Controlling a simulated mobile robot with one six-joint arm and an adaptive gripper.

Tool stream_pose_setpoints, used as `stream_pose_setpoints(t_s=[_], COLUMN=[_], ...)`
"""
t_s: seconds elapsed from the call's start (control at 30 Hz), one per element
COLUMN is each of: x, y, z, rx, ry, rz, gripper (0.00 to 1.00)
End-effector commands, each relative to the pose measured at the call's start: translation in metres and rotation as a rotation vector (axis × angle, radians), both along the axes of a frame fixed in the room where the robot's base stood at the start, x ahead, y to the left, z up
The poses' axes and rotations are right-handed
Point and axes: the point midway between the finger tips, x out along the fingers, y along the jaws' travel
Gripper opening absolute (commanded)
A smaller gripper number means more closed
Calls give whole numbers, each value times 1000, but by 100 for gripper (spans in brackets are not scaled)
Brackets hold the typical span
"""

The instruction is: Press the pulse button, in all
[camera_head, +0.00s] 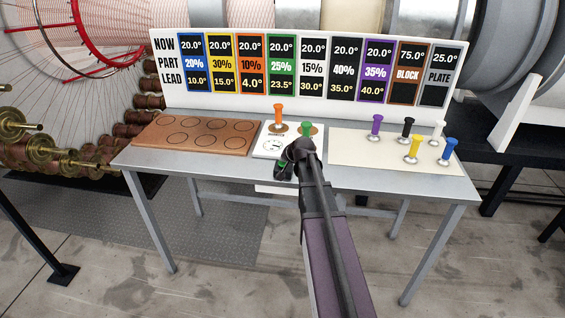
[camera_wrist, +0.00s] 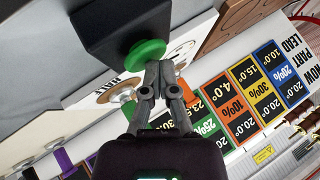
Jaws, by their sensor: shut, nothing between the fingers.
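The pulse button is a green mushroom cap (camera_wrist: 146,54) on a black box (camera_wrist: 112,25) in the wrist view. In the head view a bit of green (camera_head: 283,163) shows at the table's front edge, mostly hidden by my gripper (camera_head: 291,158). My gripper (camera_wrist: 159,68) is shut and empty. Its fingertips are at the cap's edge in the wrist view; I cannot tell whether they touch it or whether the cap is pressed in.
An orange peg (camera_head: 278,117) and a green peg (camera_head: 305,130) stand on a white plate (camera_head: 262,150) behind my gripper. A brown block (camera_head: 160,137) lies left. Several coloured pegs stand on a cream mat (camera_head: 350,150) right. A sign board (camera_head: 455,95) spans the back.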

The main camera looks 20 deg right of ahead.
Motion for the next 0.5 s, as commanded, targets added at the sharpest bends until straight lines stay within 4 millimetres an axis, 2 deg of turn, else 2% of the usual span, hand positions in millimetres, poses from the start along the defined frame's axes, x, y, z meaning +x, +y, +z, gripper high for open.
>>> stream_pose_setpoints(t_s=[0.5], x=[0], y=[0], z=[18], rx=[0], ry=[1], rz=[1], gripper=[0])
